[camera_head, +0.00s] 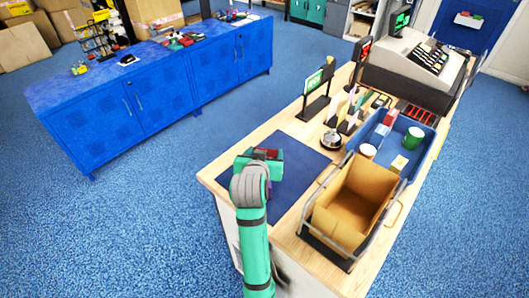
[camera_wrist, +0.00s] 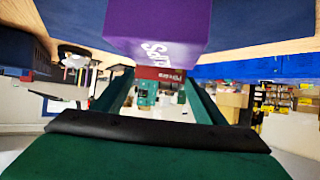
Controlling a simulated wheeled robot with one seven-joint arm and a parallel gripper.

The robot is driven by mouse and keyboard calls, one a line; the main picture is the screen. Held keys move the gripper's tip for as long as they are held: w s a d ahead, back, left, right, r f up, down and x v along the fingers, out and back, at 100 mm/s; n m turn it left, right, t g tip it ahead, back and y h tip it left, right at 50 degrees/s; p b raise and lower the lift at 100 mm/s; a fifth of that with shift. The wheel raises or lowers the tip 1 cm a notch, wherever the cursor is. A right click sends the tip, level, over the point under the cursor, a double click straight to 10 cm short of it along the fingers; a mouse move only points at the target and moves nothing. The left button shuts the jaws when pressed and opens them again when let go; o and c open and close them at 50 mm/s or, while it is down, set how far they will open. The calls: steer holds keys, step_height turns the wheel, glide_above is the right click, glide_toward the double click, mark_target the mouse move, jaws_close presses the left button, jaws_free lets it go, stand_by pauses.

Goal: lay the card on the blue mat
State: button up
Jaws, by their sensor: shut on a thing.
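My gripper (camera_head: 262,160) is over the dark blue mat (camera_head: 300,158) at the near left end of the wooden counter. It is shut on a dark red card (camera_head: 266,153), of which only a small part shows. In the wrist view the card (camera_wrist: 160,73), with white lettering, is between the two green fingers of my gripper (camera_wrist: 158,84). The mat (camera_wrist: 72,14) fills parts of the top of that view. I cannot tell whether the card touches the mat.
A purple box (camera_wrist: 160,25) is close to the gripper, mostly hidden by my arm in the head view. Right of the mat are a bell (camera_head: 331,140), an open carton (camera_head: 350,205) in a metal frame, and a blue tray (camera_head: 413,172) holding cups. The mat's right part is clear.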

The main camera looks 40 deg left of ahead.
steer(key=o, duration=0.8)
steer(key=v, duration=1)
steer(key=shift+s+r, duration=0.1)
steer(key=shift+s, duration=0.05)
steer(key=shift+s+d+r, duration=0.1)
steer(key=shift+s+d, duration=0.05)
steer(key=shift+s, duration=0.05)
